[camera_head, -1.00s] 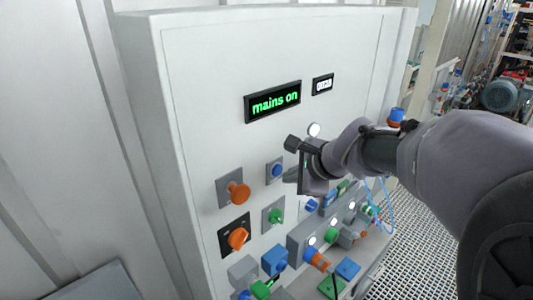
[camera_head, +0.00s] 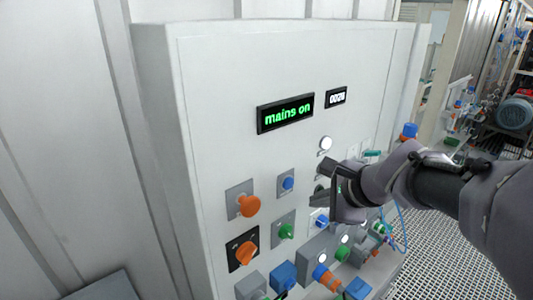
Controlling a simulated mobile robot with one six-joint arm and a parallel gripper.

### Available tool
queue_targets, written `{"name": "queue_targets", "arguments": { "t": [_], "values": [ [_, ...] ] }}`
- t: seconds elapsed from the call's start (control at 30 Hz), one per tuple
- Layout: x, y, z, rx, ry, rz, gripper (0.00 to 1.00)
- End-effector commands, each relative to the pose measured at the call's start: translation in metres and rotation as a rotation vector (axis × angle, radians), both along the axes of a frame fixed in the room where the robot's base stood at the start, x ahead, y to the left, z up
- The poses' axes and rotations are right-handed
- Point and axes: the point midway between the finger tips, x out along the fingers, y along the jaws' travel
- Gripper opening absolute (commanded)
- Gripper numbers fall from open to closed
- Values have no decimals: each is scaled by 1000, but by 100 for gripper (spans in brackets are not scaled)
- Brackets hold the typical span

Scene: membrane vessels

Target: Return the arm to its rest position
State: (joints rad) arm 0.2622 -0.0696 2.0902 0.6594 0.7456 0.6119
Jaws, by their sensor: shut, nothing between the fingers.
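My gripper (camera_head: 318,182) is in front of the white control cabinet (camera_head: 212,125), to the right of the blue and green buttons. Its dark fingers point left toward the panel. It is shut with nothing in it, and I cannot tell how far it is from the panel face. My arm (camera_head: 440,190) reaches in from the right edge and hides part of the lower right panel.
The cabinet carries a green "mains on" display (camera_head: 285,113), a small counter (camera_head: 336,97), an orange knob (camera_head: 248,205), an orange rotary switch (camera_head: 243,252), a blue button (camera_head: 288,183) and a green button (camera_head: 286,231). Grating floor (camera_head: 440,245) lies at right.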

Motion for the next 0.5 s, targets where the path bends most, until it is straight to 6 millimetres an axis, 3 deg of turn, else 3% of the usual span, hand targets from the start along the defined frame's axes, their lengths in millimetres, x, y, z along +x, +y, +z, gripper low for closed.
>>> {"name": "queue_targets", "arguments": {
  "t": [0.33,0.43,0.5],
  "values": [
    [-1,1,-4,-5,-1,6,0],
    [-19,12,-34,-62,-11,77,0],
    [-44,24,-74,-149,-26,180,0]
  ]
}}
